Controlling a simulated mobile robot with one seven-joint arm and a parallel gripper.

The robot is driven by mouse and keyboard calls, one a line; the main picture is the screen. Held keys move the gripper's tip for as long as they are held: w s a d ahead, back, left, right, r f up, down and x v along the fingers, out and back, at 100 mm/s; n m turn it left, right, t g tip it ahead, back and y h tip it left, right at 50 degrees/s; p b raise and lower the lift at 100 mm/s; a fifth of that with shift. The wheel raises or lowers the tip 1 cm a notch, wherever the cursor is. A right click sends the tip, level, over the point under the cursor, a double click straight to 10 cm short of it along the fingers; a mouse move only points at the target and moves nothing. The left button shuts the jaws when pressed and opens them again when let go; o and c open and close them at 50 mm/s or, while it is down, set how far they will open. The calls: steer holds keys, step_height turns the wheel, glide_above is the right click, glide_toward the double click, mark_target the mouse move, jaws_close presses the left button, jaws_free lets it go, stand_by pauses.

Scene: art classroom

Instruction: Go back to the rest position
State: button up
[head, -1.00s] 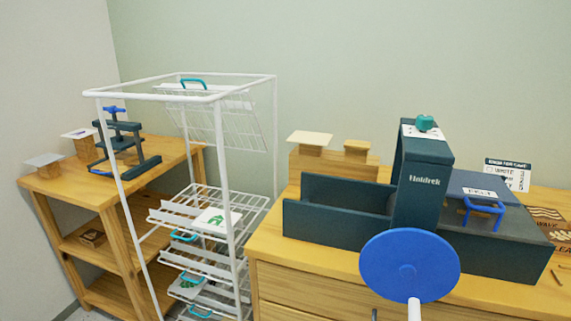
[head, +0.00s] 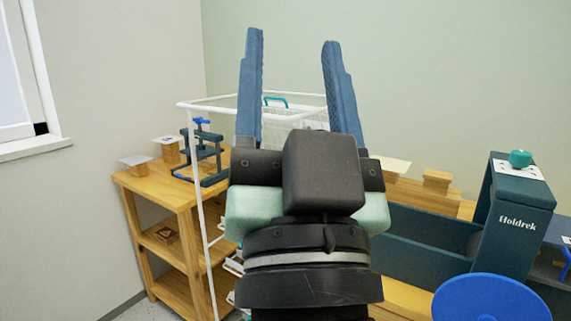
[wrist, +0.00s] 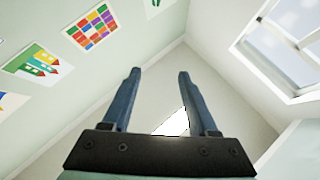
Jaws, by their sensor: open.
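My gripper (head: 293,75) is raised in front of the head camera, its two blue fingers spread apart and pointing up, with nothing between them. In the wrist view my gripper (wrist: 156,95) is also open and empty, facing the upper walls and the corner of the room. My gripper and wrist hide much of the white wire rack (head: 205,240) and part of the dark green press (head: 520,205).
A wooden shelf (head: 150,182) with a small dark clamp press (head: 203,155) stands at left. The green press and its blue wheel (head: 490,300) are on a wooden cabinet at right. A window (wrist: 290,45) and wall pictures (wrist: 95,28) show in the wrist view.

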steer(key=s+r+n+t+h+p, duration=0.1)
steer(key=s+r+p, duration=0.2)
steer(key=r+p, duration=1.8)
step_height(320, 180, up, 4)
steer(key=shift+s+a+f+n, duration=0.15)
steer(key=shift+a+f+n, duration=0.05)
steer(key=shift+a+n, duration=0.25)
steer(key=shift+o, duration=0.2)
